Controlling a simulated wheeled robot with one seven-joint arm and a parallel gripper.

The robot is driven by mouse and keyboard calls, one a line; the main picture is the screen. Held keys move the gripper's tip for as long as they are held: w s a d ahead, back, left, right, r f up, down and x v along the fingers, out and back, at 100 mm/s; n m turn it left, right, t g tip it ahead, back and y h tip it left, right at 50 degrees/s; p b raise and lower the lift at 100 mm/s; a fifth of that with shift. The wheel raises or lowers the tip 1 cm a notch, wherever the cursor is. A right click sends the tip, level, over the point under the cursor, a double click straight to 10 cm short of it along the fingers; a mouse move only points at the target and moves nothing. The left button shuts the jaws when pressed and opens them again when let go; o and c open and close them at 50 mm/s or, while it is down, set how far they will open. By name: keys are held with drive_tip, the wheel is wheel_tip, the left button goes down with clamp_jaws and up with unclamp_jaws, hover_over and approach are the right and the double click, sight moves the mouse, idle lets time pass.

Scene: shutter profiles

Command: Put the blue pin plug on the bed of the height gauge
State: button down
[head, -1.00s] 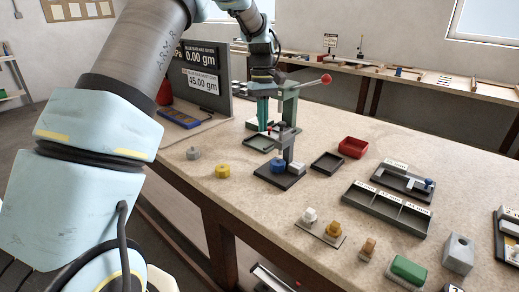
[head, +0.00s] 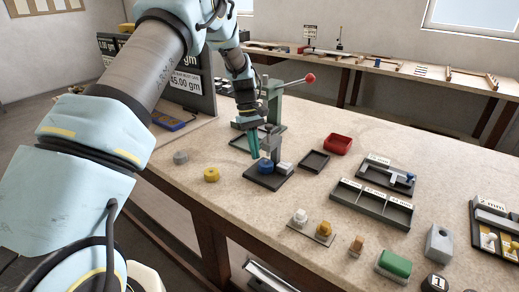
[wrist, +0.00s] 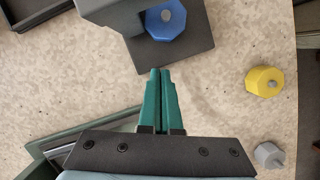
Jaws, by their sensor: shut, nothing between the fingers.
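The blue pin plug (head: 265,168) sits on the dark bed (head: 281,180) of the height gauge (head: 271,143), beside the gauge's column. In the wrist view the octagonal plug (wrist: 167,22) lies on the bed (wrist: 193,55), partly covered at its left by the gauge's grey body (wrist: 110,10). My gripper (head: 255,157) is shut and empty, its teal fingers just left of the gauge column. In the wrist view my fingertips (wrist: 160,72) are together at the bed's near edge, apart from the plug in the picture. Their height above the bed is hard to tell.
A yellow plug (head: 211,174) and a grey plug (head: 180,157) stand left of the gauge. A green lever press (head: 274,105) with a red knob stands behind. An empty dark tray (head: 314,161) and a red bin (head: 338,144) lie to the right. Front-left bench is clear.

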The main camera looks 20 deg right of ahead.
sight(263, 161)
drive_tip(key=shift+s+d+r, duration=0.1)
drive_tip(key=shift+s+r, duration=0.35)
drive_tip(key=shift+s, duration=0.4)
drive_tip(key=shift+s+f+p, duration=0.25)
drive_tip(key=shift+s+p, duration=0.2)
drive_tip(key=shift+s, duration=0.25)
drive_tip(key=shift+s, duration=0.1)
drive_tip(key=shift+s+d, duration=0.15)
drive_tip(key=shift+s, duration=0.95)
drive_tip(key=shift+w, duration=0.1)
